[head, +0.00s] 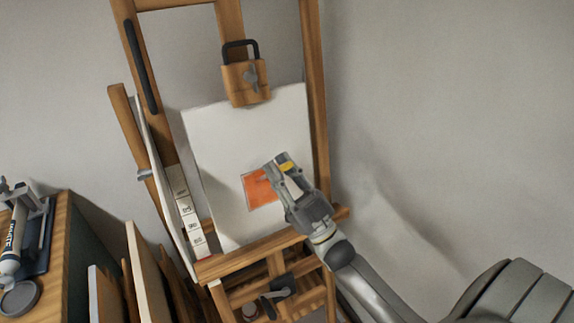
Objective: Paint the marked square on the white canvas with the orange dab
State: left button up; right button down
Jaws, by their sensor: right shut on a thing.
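The white canvas (215,150) stands tilted on the wooden easel, under a wooden clamp block with a black handle. The marked square (260,189) on it shows orange paint over much of its visible area, with a thin outline. My right gripper (276,163) is in front of the canvas, over the right part of the square, and hides that part. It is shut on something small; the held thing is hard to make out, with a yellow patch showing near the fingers. I cannot tell whether its tip touches the canvas.
The easel's wooden ledge (255,256) runs below the canvas. A side table (52,225) with a paint tube (12,242) and a round grey lid (19,298) is at the left. Boards (148,270) lean beside it. The wall side at right is clear.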

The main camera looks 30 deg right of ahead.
jog(key=a, duration=0.5)
jog(key=shift+w+a+r, duration=0.1)
jog(key=shift+w, duration=0.05)
dwell(0.6)
jog(key=s+r+p, duration=0.1)
jog(key=s+p, duration=0.2)
jog(key=s, duration=0.3)
jog(key=shift+r, duration=0.25)
jog(key=shift+a, duration=0.1)
